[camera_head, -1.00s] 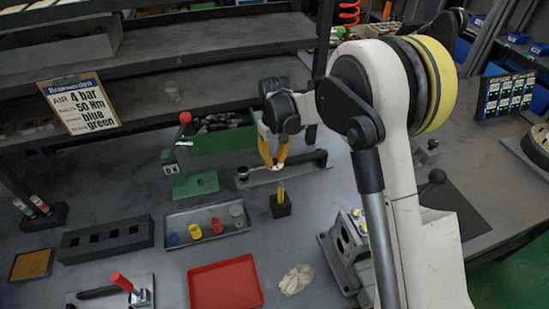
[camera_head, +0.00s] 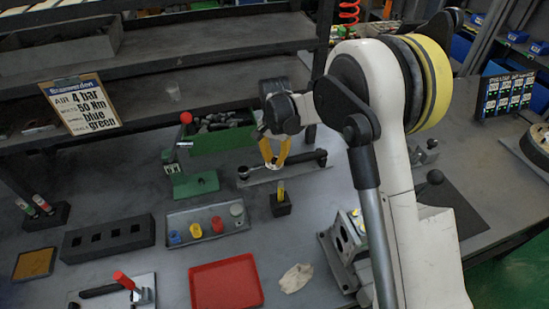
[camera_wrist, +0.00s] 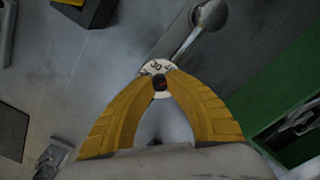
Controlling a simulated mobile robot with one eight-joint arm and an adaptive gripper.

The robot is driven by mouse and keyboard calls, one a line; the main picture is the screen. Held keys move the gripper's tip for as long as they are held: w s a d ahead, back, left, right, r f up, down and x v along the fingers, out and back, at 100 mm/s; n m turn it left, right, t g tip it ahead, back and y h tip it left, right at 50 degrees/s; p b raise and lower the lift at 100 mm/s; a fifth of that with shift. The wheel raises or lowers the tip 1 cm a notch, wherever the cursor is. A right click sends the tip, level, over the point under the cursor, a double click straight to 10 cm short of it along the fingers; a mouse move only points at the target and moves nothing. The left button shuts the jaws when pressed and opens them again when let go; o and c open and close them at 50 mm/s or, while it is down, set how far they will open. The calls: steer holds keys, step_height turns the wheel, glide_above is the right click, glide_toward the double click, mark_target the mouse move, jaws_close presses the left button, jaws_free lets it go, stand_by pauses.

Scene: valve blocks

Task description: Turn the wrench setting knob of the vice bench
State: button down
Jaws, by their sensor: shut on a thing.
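The wrench (camera_head: 306,158) lies on a grey plate (camera_head: 262,180) near the back of the bench, its dark handle to the right. In the wrist view its shiny metal shaft (camera_wrist: 197,33) runs up and right from a white numbered dial (camera_wrist: 152,67), on which "30" can be read. At the dial's middle is a small dark setting knob (camera_wrist: 160,84) with a red mark. My gripper (camera_head: 274,165) points down at the wrench. In the wrist view the yellow fingertips of my gripper (camera_wrist: 161,82) are closed around the knob, partly covering the dial.
A small black block with a yellow-tipped piece (camera_head: 281,206) stands just in front of the wrench. A green stand with a red-knobbed lever (camera_head: 195,184) and a green bin (camera_head: 222,139) are to the left and behind. A red tray (camera_head: 226,284) lies in front.

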mark_target(275, 159)
steer(key=shift+m, duration=1.6)
steer(key=c, duration=1.3)
jaws_free()
step_height(275, 159, up, 12)
